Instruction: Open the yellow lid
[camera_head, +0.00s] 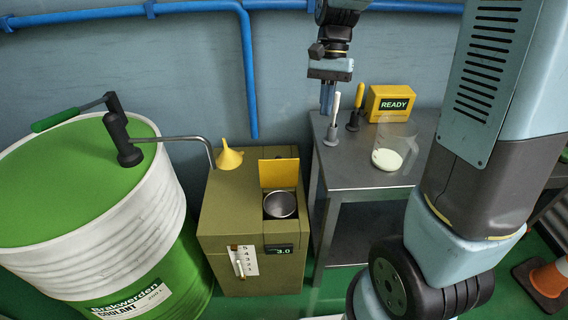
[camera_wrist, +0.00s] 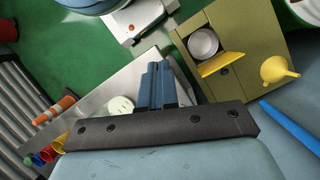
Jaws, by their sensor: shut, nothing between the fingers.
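The yellow lid (camera_head: 278,173) stands upright at the back of a square opening in the top of an olive box (camera_head: 222,209). The opening is uncovered and a round metal bowl (camera_head: 280,206) shows in it. In the wrist view the lid (camera_wrist: 221,63) is beside the bowl (camera_wrist: 203,43). My gripper (camera_head: 327,112) points down near the left end of the grey metal table, right of the lid in the head view and apart from it. Its blue fingers (camera_wrist: 157,66) are together with nothing between them.
A yellow funnel (camera_head: 228,156) sits on the box's back left. A green drum (camera_head: 95,180) with a hand pump stands left, its spout reaching toward the box. On the table (camera_head: 352,176) are a READY box (camera_head: 390,103), a beaker (camera_head: 392,152) and two handled tools. A cone (camera_head: 546,279) stands right.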

